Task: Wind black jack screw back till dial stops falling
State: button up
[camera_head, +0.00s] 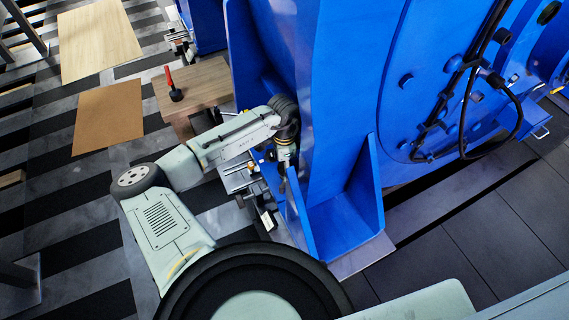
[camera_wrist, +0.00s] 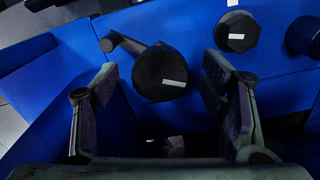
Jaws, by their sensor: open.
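In the wrist view, a round black knob (camera_wrist: 160,74) with a white mark and a crank arm (camera_wrist: 124,43) reaching up-left shows between the fingers of my gripper (camera_wrist: 160,88). A black hexagonal head (camera_wrist: 238,33), also with a white mark, stands up-right of it, outside the right finger. I cannot tell for sure which of these is the jack screw. My gripper is open, with a finger on either side of the round knob and gaps visible. In the head view, my gripper points down beside the blue motor's foot (camera_head: 335,205). No readable dial shows.
The large blue motor housing (camera_head: 345,70) rises close to the right of my arm. A wooden stand (camera_head: 205,82) at the back left holds a red-handled tool (camera_head: 171,82). Brown (camera_head: 108,115) and pale (camera_head: 98,40) boards lie on the striped floor. Another dark cylinder (camera_wrist: 303,36) is at the right.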

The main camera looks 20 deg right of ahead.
jog(key=shift+f, duration=0.2)
jog(key=shift+c, duration=0.2)
jog(key=c, duration=1.1)
jog(key=shift+r, duration=0.1)
